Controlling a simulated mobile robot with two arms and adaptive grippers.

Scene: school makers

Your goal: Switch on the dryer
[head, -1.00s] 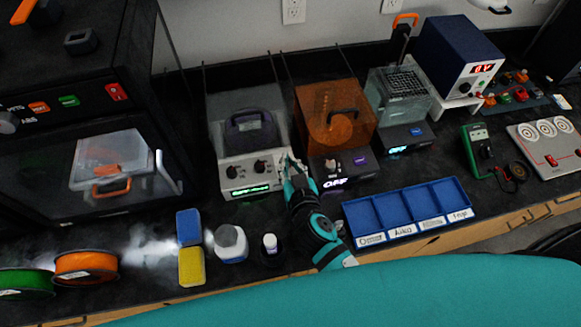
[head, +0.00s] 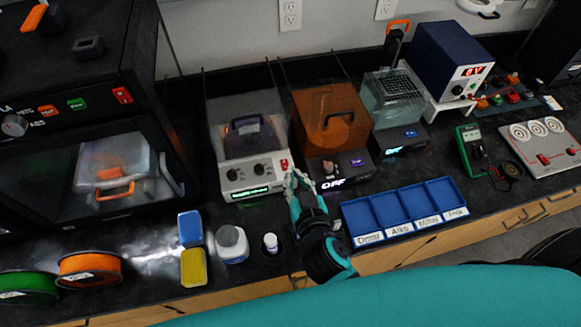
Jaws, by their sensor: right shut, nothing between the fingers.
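The likely dryer is a box with a clear lid and a white front panel (head: 252,175), left of centre; no readable label confirms this. Its panel has two dark knobs, a lit green display (head: 252,192) too small to read, and a red switch (head: 284,165) at its right end. A dark handle shows at the lid. My right gripper (head: 294,178) is shut and empty, in front of the panel's right end, just below the red switch. Whether it touches the panel is unclear. My left gripper is out of view.
Right of it stand an orange-lidded unit (head: 330,122) and a clear unit with a basket (head: 394,100), both reading OFF. A blue divided tray (head: 405,208) lies in front. Sponges (head: 191,228), a jar (head: 232,245) and a small bottle (head: 271,243) stand at the front left.

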